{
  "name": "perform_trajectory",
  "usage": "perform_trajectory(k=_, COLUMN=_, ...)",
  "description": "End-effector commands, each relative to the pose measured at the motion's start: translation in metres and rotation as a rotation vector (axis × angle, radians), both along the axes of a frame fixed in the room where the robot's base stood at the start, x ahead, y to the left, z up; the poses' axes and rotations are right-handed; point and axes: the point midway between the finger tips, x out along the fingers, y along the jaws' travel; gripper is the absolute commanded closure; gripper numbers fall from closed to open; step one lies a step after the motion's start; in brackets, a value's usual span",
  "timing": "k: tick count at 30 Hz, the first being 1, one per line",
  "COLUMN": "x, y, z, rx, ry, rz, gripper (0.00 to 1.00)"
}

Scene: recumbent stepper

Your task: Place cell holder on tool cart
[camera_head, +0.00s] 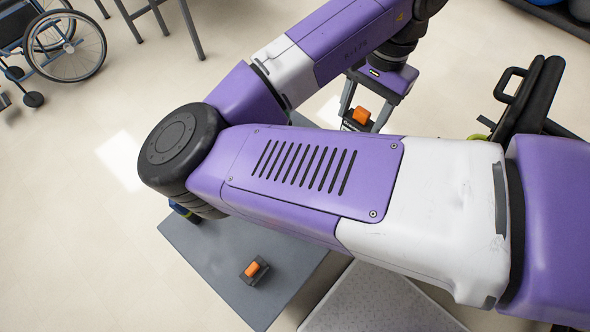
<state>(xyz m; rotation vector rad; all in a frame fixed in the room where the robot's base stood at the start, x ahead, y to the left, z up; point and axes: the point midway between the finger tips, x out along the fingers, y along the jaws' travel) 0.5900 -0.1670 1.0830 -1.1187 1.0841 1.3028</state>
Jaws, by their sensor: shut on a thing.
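My gripper (364,116) is at the upper middle, pointing down, beyond my large purple and white arm link. It is shut on a small dark block with an orange part (361,115), which looks like the cell holder. The lower part of this thing is hidden behind my arm. A flat grey top (203,245), which may be the tool cart, shows at the lower middle, partly covered by my arm. The held thing is apart from the visible part of this top.
A similar dark block with an orange part (256,270) sits on the grey top. A pale textured platform (375,302) is at the bottom. A wheelchair (65,47) stands at upper left. Black padded equipment (527,98) is at right. The left floor is clear.

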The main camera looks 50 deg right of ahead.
Motion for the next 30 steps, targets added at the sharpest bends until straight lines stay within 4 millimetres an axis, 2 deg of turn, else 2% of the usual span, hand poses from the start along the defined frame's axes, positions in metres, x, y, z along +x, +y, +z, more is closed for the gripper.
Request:
perform_trajectory(k=5, x=0.000, y=0.000, z=-0.008, rx=-0.001, ry=0.002, rz=0.000, gripper=0.99)
perform_trajectory(k=21, x=0.000, y=0.001, z=-0.130, rx=0.003, ry=0.002, rz=0.005, gripper=0.99)
perform_trajectory(k=24, x=0.000, y=0.001, z=-0.146, rx=0.002, ry=0.002, rz=0.003, gripper=0.99)
perform_trajectory(k=30, x=0.000, y=0.000, z=-0.161, rx=0.001, ry=0.001, rz=0.004, gripper=0.99)
